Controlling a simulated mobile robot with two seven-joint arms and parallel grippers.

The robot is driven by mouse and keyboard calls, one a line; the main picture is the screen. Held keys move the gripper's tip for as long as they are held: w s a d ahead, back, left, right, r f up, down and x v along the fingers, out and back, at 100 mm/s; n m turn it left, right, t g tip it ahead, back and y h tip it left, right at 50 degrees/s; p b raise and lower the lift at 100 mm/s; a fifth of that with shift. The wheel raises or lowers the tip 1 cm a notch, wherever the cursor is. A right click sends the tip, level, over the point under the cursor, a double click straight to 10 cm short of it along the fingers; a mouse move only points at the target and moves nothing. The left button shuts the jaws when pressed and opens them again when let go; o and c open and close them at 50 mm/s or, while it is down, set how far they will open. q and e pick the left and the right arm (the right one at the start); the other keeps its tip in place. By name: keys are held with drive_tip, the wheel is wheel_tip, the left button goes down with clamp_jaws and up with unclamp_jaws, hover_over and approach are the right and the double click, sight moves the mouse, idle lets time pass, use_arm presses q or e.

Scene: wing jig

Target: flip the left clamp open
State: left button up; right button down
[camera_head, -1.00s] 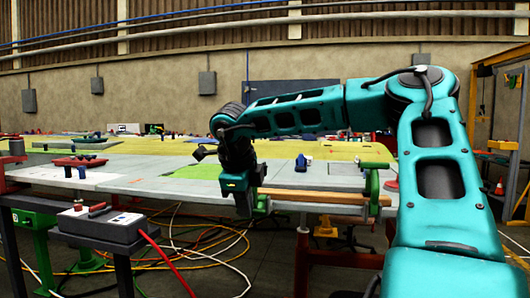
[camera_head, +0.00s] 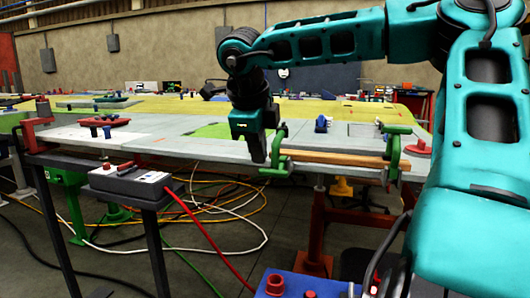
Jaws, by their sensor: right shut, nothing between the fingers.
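The left clamp (camera_head: 279,154) is green and sits at the left end of a wooden bar (camera_head: 334,157) along the table's front edge. A second green clamp (camera_head: 393,156) sits at the bar's right end. My right gripper (camera_head: 257,150) points down just left of the left clamp, its dark fingers shut and empty. I cannot tell whether the fingers touch the clamp. The gripper hides part of the clamp's left side, and the clamp's lever position is hard to make out. My left gripper is not in view.
A grey control box (camera_head: 130,183) with a red cable stands on a post at the left front. A red clamp (camera_head: 36,129) is at the table's left corner. A blue box (camera_head: 302,284) with a red button is at the bottom. Cables lie on the floor.

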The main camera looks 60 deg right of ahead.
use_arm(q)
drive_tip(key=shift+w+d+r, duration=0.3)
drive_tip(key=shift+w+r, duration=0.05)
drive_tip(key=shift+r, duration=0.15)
use_arm(e)
drive_tip(key=shift+s+a+r, duration=0.2)
drive_tip(key=shift+a, duration=0.4)
drive_tip(key=shift+s+a+r, duration=0.15)
drive_tip(key=shift+a+r, duration=0.1)
drive_tip(key=shift+a, duration=0.4)
drive_tip(key=shift+s+a+r, duration=0.2)
drive_tip(key=shift+a, duration=0.4)
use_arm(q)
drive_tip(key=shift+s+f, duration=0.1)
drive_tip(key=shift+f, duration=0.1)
use_arm(e)
drive_tip(key=shift+f, duration=0.1)
